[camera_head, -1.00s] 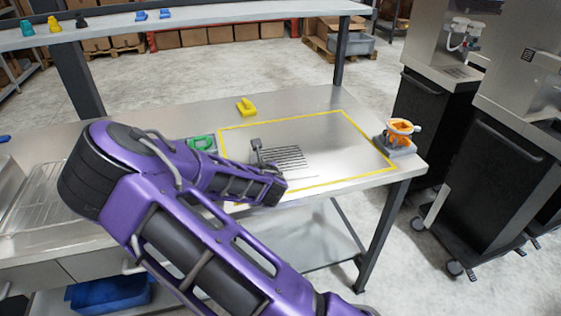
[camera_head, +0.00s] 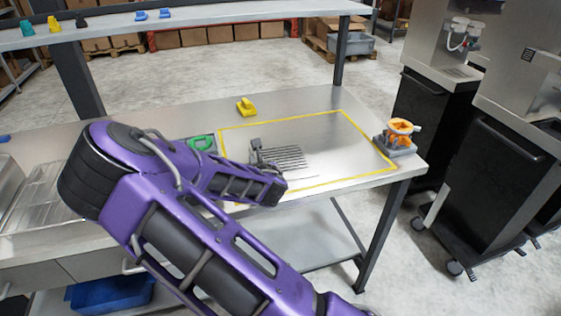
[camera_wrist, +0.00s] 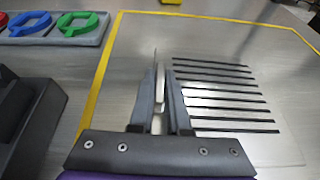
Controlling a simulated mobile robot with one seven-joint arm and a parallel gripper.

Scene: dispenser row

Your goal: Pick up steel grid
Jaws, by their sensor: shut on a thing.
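The steel grid (camera_head: 284,157) is a flat plate with several dark parallel slots, inside the yellow outline on the steel table. It also shows in the wrist view (camera_wrist: 225,108), to the right of my gripper's fingers. My gripper (camera_wrist: 160,85) is shut on the grid's upright part, a thin plate standing between the fingers. In the head view my gripper (camera_head: 256,150) is at the grid's left end, partly behind my arm. The grid looks to be at table level; I cannot tell whether it is clear of the surface.
A yellow piece (camera_head: 246,106) lies behind the outline (camera_head: 300,117). A green ring piece (camera_head: 202,142) is left of it; blue and green ones sit in a grey holder (camera_wrist: 60,42) in the wrist view. An orange item (camera_head: 400,132) on a grey base stands at the table's right corner.

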